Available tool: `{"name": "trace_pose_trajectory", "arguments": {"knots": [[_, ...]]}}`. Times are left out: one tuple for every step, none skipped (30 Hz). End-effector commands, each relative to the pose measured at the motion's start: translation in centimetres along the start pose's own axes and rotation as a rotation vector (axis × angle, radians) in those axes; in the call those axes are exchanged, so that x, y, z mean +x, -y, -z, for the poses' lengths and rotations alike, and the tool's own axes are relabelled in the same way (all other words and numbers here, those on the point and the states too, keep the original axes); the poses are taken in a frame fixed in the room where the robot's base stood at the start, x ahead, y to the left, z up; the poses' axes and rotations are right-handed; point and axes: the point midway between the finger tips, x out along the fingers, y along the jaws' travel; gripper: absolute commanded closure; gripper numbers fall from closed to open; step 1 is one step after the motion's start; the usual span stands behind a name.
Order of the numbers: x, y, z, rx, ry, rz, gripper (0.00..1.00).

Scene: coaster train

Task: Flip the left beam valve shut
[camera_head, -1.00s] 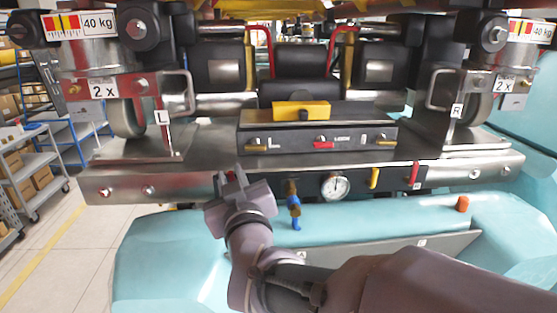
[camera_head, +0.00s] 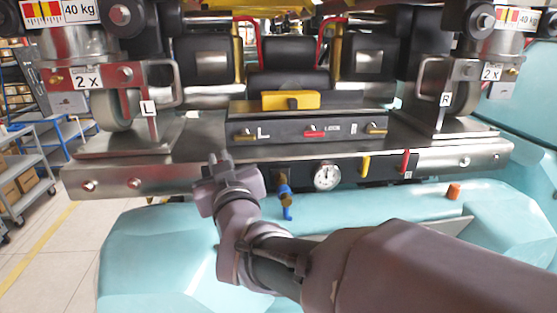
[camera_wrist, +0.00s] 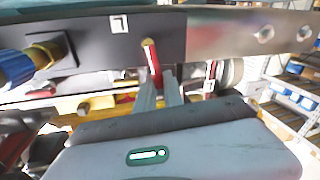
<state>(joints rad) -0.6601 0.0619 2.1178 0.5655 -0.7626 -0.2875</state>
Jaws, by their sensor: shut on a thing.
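The left beam valve's red lever (camera_wrist: 153,62) shows in the wrist view, hanging from the dark panel beside an upside-down L label (camera_wrist: 118,20). My gripper (camera_wrist: 160,88) is shut on this lever, with its grey fingers either side of the lever's end. In the head view my gripper (camera_head: 217,162) is at the left part of the steel beam (camera_head: 130,182) and hides the left valve. The right beam valve's red lever (camera_head: 405,161) stands upright near its R label at the right.
A blue fitting with a brass end (camera_head: 285,198) hangs close right of my gripper, also seen in the wrist view (camera_wrist: 18,68). A round gauge (camera_head: 327,176) and a yellow lever (camera_head: 365,166) sit further right. Teal bodywork (camera_head: 150,255) lies below.

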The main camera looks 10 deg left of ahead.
Motion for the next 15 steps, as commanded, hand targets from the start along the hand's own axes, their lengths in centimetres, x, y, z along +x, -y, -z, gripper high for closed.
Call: {"name": "trace_pose_trajectory", "arguments": {"knots": [[-0.1,-0.1,-1.0,0.033,-0.016,-0.005,1.0],[-0.1,-0.2,-1.1,0.055,-0.021,-0.006,1.0],[-0.1,-0.3,-1.1,0.084,-0.027,-0.007,1.0],[-0.2,-0.5,-1.0,0.106,-0.03,-0.008,1.0],[-0.2,-0.6,-1.0,0.124,-0.034,-0.009,1.0],[-0.2,-0.7,-0.9,0.147,-0.037,-0.01,1.0],[-0.2,-0.8,-0.8,0.162,-0.039,-0.01,1.0],[-0.2,-0.8,-0.7,0.174,-0.041,-0.011,1.0],[-0.2,-0.9,-0.6,0.187,-0.043,-0.011,1.0],[-0.2,-1.0,-0.5,0.194,-0.043,-0.011,1.0],[-0.2,-1.0,-0.4,0.198,-0.044,-0.011,1.0],[-0.3,-1.1,-0.3,0.202,-0.044,-0.011,1.0],[-0.2,-1.1,-0.2,0.203,-0.044,-0.011,1.0],[-0.2,-1.1,-0.2,0.203,-0.043,-0.011,1.0],[-0.2,-1.1,-0.1,0.203,-0.043,-0.011,1.0]]}}
